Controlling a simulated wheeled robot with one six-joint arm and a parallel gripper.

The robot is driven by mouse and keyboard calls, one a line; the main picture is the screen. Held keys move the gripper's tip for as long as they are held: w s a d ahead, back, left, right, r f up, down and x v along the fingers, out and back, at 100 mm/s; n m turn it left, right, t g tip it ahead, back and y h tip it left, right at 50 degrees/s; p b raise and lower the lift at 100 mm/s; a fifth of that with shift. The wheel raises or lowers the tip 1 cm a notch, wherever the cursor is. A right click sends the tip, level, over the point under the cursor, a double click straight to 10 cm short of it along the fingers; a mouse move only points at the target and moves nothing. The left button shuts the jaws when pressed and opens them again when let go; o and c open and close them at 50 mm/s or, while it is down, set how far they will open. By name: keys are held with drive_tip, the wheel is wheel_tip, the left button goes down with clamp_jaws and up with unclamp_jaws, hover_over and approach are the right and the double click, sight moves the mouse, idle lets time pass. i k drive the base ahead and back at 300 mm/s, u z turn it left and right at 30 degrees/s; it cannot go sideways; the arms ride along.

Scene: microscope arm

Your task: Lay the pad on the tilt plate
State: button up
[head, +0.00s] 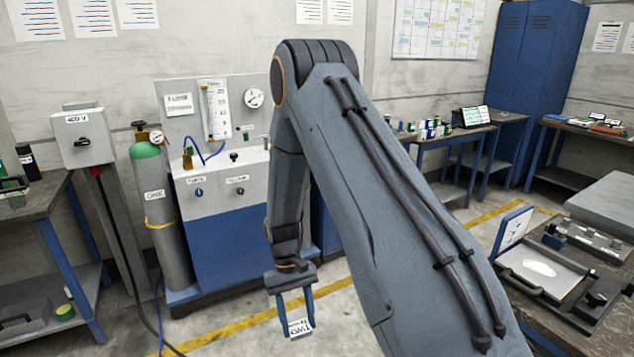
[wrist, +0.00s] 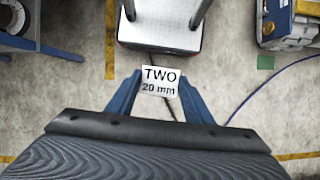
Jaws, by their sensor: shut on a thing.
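My gripper (head: 296,309) hangs low over the open floor in front of the blue and white gas cabinet. It is shut on a small white labelled piece (head: 299,327), held between its two blue fingers. In the wrist view the piece (wrist: 160,80) reads "TWO 20 mm", and my gripper (wrist: 160,92) has a finger on either side of it. I cannot tell whether this piece is the pad. On the right bench a flat framed plate (head: 563,289) with a handle carries a white patch; it may be the tilt plate. The gripper is well away from it.
A blue-edged upright panel (head: 513,228) stands beside the framed plate on the dark bench. A green-topped gas cylinder (head: 157,200) stands left of the cabinet (head: 225,235). A thin blue cable (wrist: 262,85) lies on the floor.

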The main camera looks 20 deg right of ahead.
sight(546, 262)
drive_tip(key=i, duration=2.35)
drive_tip(key=z, duration=3.05)
